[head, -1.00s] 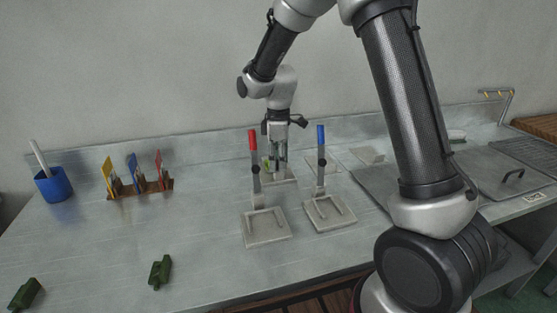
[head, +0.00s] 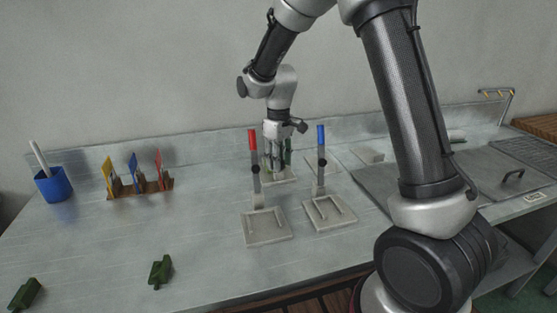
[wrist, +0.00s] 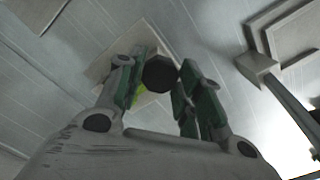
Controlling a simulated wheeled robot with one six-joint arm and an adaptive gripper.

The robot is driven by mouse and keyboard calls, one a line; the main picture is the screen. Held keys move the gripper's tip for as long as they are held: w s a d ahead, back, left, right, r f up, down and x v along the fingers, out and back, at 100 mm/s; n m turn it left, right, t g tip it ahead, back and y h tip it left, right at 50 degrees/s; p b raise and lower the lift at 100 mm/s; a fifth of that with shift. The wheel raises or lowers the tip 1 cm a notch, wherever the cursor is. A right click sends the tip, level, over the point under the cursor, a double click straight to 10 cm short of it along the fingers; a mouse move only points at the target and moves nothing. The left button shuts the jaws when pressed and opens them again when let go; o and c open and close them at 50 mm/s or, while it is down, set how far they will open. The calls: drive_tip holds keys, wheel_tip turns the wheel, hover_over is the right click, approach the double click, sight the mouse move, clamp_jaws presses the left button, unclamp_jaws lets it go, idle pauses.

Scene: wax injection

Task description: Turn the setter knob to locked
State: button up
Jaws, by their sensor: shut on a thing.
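The setter knob is a dark, many-sided knob (wrist: 160,74) in the wrist view, above a pale square plate (wrist: 106,68). My gripper (wrist: 161,80) has its green-padded fingers on either side of the knob and is shut on it. A small yellow-green patch (wrist: 139,96) shows beside the left finger. In the head view my gripper (head: 277,162) points down over the pale plate (head: 284,180) behind the two levers, and the knob is hidden there. I cannot read any locked mark.
A red-handled lever (head: 254,160) and a blue-handled lever (head: 321,160) stand upright on plates close in front of my gripper. A card rack (head: 145,188) and blue cup (head: 54,185) are at left. Two green pieces (head: 160,271) (head: 25,294) lie at front left.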

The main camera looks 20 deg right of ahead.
drive_tip(key=m, duration=1.1)
drive_tip(key=shift+m, duration=0.4)
idle(0.3)
drive_tip(key=o, duration=1.1)
drive_tip(key=shift+c, duration=0.2)
wheel_tip(320, 180, up, 12)
